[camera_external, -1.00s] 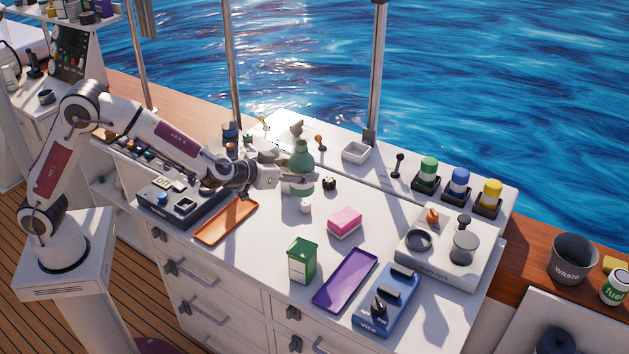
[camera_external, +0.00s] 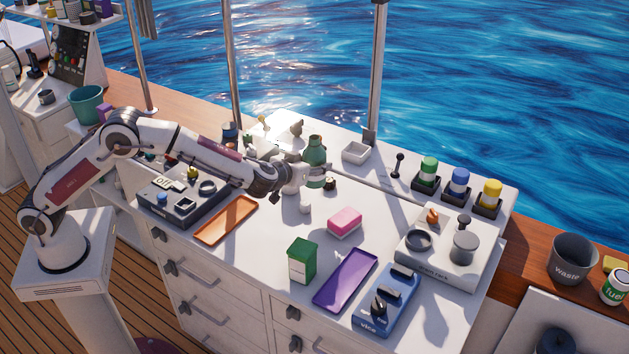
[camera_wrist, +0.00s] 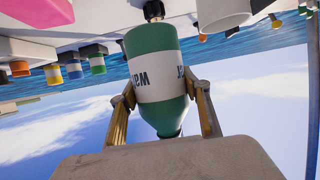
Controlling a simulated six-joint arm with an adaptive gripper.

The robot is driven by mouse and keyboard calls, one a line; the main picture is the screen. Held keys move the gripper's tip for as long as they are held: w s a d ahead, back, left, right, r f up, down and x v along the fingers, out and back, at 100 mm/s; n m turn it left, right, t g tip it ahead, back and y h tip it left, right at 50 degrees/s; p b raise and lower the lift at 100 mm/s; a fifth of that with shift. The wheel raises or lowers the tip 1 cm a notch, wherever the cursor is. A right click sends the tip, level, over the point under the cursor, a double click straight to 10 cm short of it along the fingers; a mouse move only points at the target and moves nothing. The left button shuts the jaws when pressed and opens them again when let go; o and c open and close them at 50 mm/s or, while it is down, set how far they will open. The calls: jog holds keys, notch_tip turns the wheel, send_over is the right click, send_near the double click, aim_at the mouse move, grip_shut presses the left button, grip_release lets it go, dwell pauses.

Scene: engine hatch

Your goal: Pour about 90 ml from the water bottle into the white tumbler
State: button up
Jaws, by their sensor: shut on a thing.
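The water bottle (camera_external: 314,152) is green with a white label and stands about upright over the back of the white counter. My gripper (camera_external: 305,178) is shut around it. In the wrist view, which is upside down, the bottle (camera_wrist: 155,78) sits between my two fingers (camera_wrist: 163,110), with its neck toward the bottom of the picture. A white cylindrical cup (camera_wrist: 222,12), which looks like the white tumbler, shows beside the bottle at the top edge, apart from it and partly cut off. In the external view I cannot tell it apart from my white gripper parts. Its contents are hidden.
A small white item (camera_external: 304,207) and a pink sponge (camera_external: 344,221) lie in front of the bottle. A dark round knob (camera_external: 330,184) is close by. An orange tray (camera_external: 226,220), green box (camera_external: 302,261) and purple tray (camera_external: 346,280) stand nearer. A white square dish (camera_external: 355,152) is behind.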

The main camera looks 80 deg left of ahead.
jog(key=shift+w+a+f+n+g+y, duration=0.1)
jog(key=shift+a+f+n+g+y, duration=0.15)
jog(key=shift+f, duration=0.3)
jog(key=shift+w+a+f+n+g+y, duration=0.1)
jog(key=shift+a+f+n+g+y, duration=0.1)
jog(key=shift+f, duration=0.3)
jog(key=shift+a+f+n+g+y, duration=0.15)
jog(key=shift+f+n, duration=0.1)
jog(key=shift+f, duration=0.3)
jog(key=shift+a+f, duration=0.1)
jog(key=shift+f, duration=0.05)
